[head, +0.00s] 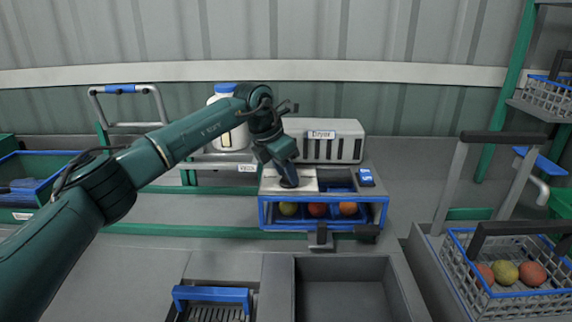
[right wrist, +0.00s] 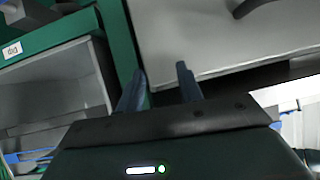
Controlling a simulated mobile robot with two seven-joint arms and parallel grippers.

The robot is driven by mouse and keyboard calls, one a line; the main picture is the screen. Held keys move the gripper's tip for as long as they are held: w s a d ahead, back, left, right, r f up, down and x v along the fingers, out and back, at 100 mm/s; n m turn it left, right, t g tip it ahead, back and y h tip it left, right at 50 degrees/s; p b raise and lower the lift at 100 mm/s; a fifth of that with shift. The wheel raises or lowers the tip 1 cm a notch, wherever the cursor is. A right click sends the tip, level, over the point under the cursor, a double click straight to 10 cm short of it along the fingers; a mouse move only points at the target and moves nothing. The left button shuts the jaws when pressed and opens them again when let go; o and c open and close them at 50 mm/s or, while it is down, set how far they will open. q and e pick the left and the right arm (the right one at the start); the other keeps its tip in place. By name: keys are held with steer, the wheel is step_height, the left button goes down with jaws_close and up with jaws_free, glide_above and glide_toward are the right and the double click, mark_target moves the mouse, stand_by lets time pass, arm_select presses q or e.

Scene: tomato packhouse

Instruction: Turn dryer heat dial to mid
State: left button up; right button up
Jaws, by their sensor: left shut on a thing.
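The dryer (head: 338,128) is a grey box with dark vertical slots and a "Dryer" label, at the back centre of the head view. In front of it is a pale panel (head: 308,184) on top of a blue-framed rack. My left gripper (head: 288,181) reaches down onto this panel and is shut on a small dark knob, which looks like the heat dial. The gripper hides most of the knob, so its pointer and setting cannot be read. My right gripper (right wrist: 160,86) shows in the right wrist view with its two fingers apart and nothing between them.
The blue-framed rack (head: 325,227) holds several tomatoes. A small blue device (head: 366,177) sits right of the panel. A white jar (head: 226,137) stands behind my left arm. An empty grey bin (head: 345,262) is in front. A crate (head: 462,270) with tomatoes is at right.

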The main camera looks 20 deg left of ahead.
arm_select(q)
steer(key=m+p, duration=0.1)
steer(key=m+h+p, duration=0.1)
steer(key=m, duration=0.1)
steer(key=shift+w+a+r+m+g, duration=0.1)
steer(key=shift+w+r+m+g, duration=0.05)
steer(key=shift+m+g, duration=0.2)
steer(key=shift+w+m+g+h+p, duration=0.15)
steer(key=shift+m+g+p, duration=0.2)
steer(key=shift+m, duration=0.5)
steer(key=shift+m+g+h+p, duration=0.2)
steer(key=shift+m+g, duration=0.1)
steer(key=shift+m, duration=0.5)
steer(key=o, duration=1)
steer(key=b+v, duration=0.1)
steer(key=v, duration=1.2)
